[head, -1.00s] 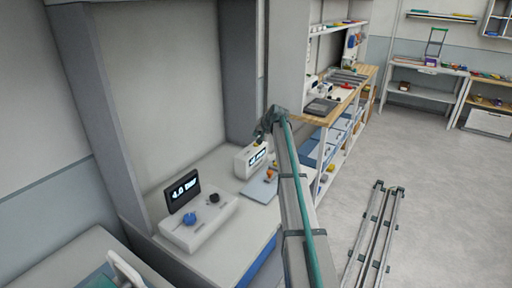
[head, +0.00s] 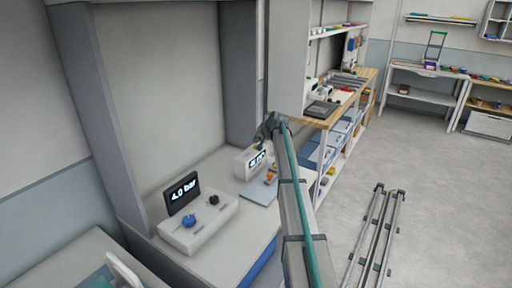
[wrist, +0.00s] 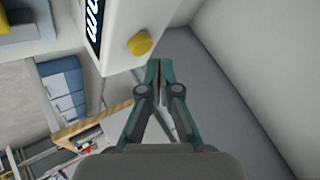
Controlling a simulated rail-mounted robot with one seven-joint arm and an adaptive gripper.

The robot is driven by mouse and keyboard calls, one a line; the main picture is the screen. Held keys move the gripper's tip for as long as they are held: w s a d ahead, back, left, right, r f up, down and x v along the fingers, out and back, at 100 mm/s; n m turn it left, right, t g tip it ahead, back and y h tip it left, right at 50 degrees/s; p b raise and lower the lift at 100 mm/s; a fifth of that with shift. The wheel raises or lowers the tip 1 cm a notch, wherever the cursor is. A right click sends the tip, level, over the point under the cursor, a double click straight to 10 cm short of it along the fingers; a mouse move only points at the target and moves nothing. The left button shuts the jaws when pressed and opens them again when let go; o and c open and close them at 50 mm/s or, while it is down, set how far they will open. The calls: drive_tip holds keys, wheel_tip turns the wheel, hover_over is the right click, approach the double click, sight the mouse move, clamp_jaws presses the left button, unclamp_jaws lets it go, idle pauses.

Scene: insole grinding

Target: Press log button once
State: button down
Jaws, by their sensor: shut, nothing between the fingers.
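A white box with a dark display (head: 257,158) stands on the bench in the head view, partly hidden by my arm. In the wrist view this white box (wrist: 120,20) fills the upper middle, its display (wrist: 93,22) cut off at the top.
A white control box (head: 198,226) with a blue knob, a black knob and a screen reading 4.0 bar stands on the bench, nearer. A grey-blue plate (head: 258,191) lies in front of the display box. Grey wall panels stand close behind.

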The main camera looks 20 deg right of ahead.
drive_tip(key=shift+f, duration=0.15)
idle(0.6)
drive_tip(key=shift+f+b, duration=0.3)
drive_tip(key=shift+f, duration=0.5)
idle(0.8)
idle(0.3)
drive_tip(key=shift+r, duration=0.9)
drive_tip(key=shift+r+p, duration=0.9)
drive_tip(key=shift+r, duration=1.65)
